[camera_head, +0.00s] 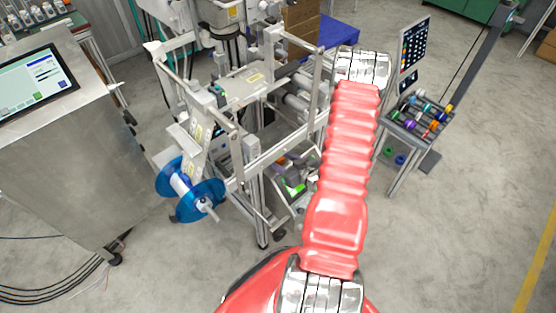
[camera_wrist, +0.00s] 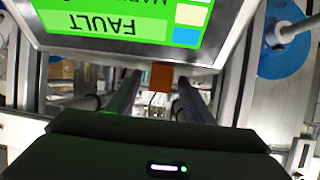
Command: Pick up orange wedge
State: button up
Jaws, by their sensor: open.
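In the wrist view, a small orange-brown block (camera_wrist: 161,79), which looks like the orange wedge, shows at the lower edge of a screen. My gripper (camera_wrist: 158,90) is open, with its two dark fingers pointing towards the screen edge. The block appears in the gap between the fingertips, with no clear contact on either side. I cannot tell how far beyond the tips it is. In the head view my red arm reaches up the middle, and I cannot make out the gripper or the wedge.
The screen (camera_wrist: 130,22) reads FAULT upside down, close to the fingertips. A blue reel (camera_wrist: 285,45) and metal rails stand at the right. In the head view, the metal frame machine (camera_head: 262,160) with a blue reel (camera_head: 188,190) stands left of my arm. A small parts stand (camera_head: 420,118) is at the right.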

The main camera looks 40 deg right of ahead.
jog(key=shift+w+f, duration=0.15)
jog(key=shift+w, duration=0.15)
jog(key=shift+c, duration=0.4)
jog(key=c, duration=1)
